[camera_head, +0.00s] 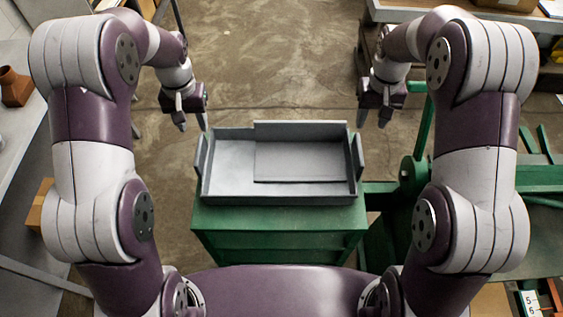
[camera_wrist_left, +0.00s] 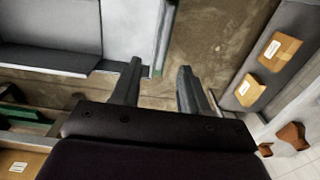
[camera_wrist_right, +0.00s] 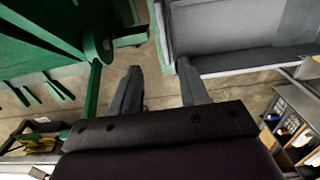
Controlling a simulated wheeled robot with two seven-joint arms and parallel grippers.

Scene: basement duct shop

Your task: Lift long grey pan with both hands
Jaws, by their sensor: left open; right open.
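The long grey pan (camera_head: 228,168) lies flat on a green stand (camera_head: 280,218) in the middle of the head view. It has low walls, an upright flap at each end and a grey panel over its right half. My left gripper (camera_head: 192,122) is open and empty, beyond the pan's far left corner. My right gripper (camera_head: 373,117) is open and empty, beyond its far right corner. The pan also shows in the left wrist view (camera_wrist_left: 132,35), left of the open fingers (camera_wrist_left: 158,82), and in the right wrist view (camera_wrist_right: 235,30), right of the open fingers (camera_wrist_right: 157,85).
A green machine with a lever (camera_head: 415,170) stands close to the right of the stand. A grey bench (camera_head: 20,170) runs along the left, with a brown box (camera_head: 40,203) at its edge. Shelving (camera_head: 480,15) is at the back right. Bare concrete floor (camera_head: 270,70) lies beyond the pan.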

